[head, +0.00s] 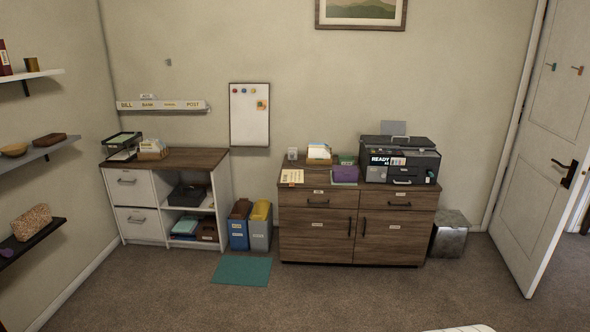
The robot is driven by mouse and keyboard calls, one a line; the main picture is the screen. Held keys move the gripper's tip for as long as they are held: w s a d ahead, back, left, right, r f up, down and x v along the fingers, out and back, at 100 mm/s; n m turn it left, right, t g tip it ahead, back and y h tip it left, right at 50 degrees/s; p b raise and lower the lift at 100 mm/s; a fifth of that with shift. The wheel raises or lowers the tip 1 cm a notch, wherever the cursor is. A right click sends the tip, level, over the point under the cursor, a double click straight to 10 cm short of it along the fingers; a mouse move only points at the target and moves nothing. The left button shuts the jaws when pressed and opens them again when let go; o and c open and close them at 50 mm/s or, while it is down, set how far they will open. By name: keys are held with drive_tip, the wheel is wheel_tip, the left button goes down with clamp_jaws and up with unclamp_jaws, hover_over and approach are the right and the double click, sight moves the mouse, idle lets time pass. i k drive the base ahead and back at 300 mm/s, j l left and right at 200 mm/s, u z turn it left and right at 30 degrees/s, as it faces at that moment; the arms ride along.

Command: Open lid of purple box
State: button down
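A small purple box (344,174) stands on top of the wooden cabinet (317,223), left of the printer. It is small in the head view, and I cannot tell whether its lid is open or shut. A greenish item (348,160) shows just behind or above it. My gripper is not in view.
The black printer (402,161) stands close to the box's right. A card holder (319,153) and a paper sheet (292,177) are to its left. Carpet (330,295) in front of the cabinet is clear. A metal bin (450,235) and a door (545,150) are at right.

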sight(344, 168)
drive_tip(key=i, duration=2.85)
drive_tip(key=i+l+u, duration=0.2)
drive_tip(key=i, duration=0.55)
drive_tip(key=j, duration=0.1)
